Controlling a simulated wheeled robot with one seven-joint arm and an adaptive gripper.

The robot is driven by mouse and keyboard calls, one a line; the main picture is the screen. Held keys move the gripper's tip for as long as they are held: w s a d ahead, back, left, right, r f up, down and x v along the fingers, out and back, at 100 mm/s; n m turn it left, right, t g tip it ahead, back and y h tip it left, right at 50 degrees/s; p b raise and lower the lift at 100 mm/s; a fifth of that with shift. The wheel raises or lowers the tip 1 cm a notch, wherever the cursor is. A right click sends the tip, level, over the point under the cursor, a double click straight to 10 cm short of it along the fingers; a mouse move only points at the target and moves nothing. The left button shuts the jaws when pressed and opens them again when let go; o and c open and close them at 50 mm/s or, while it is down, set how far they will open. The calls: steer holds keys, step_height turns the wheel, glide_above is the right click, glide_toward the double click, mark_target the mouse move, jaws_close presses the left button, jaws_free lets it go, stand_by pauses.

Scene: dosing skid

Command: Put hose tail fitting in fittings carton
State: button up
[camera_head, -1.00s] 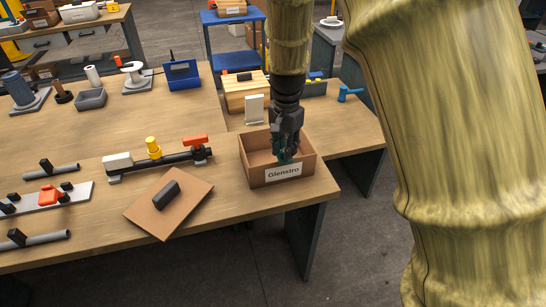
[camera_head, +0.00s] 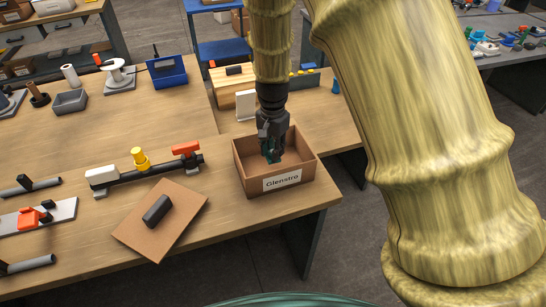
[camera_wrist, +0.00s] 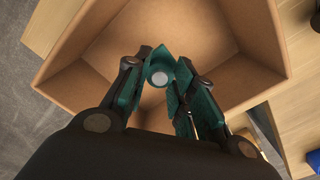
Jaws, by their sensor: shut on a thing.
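The fittings carton (camera_head: 249,184) is an open cardboard box labelled "Glenstro" at the right front corner of the workbench. My gripper (camera_head: 272,157) points down over its opening, with the fingertips within the box outline.
A pipe assembly with a yellow cap and orange handle (camera_head: 186,148) lies left of the carton. A brown board with a dark block (camera_head: 135,232) lies in front of it. A white upright piece (camera_head: 245,106) and wooden box (camera_head: 225,98) stand behind the carton.

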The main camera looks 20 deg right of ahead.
steer(key=shift+s+f, duration=0.1)
steer(key=shift+f, duration=0.2)
steer(key=shift+f+p, duration=0.4)
steer(key=shift+f, duration=1.4)
steer(key=shift+f, duration=0.2)
steer(key=o, duration=1)
steer(key=shift+o, duration=0.2)
steer(key=shift+r, duration=0.15)
step_height(320, 180, up, 12)
steer(key=shift+r+b, duration=0.1)
steer(key=shift+b, duration=1.05)
